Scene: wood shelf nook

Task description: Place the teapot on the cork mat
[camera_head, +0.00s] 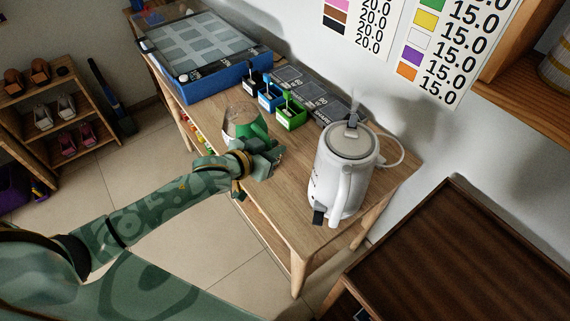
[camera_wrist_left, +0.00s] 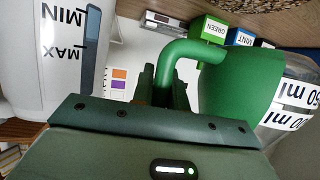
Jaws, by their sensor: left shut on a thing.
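The teapot (camera_head: 245,122) has a clear body with a green section and a green handle. I cannot tell whether the teapot touches the table. My right gripper is not in view.
A white electric kettle (camera_head: 345,170) stands right of my left gripper, close to it. Green, blue and black boxes (camera_head: 290,117) stand behind the teapot. A blue tray (camera_head: 188,92) fills the table's far left end. A dark wooden surface (camera_head: 470,260) lies at lower right.

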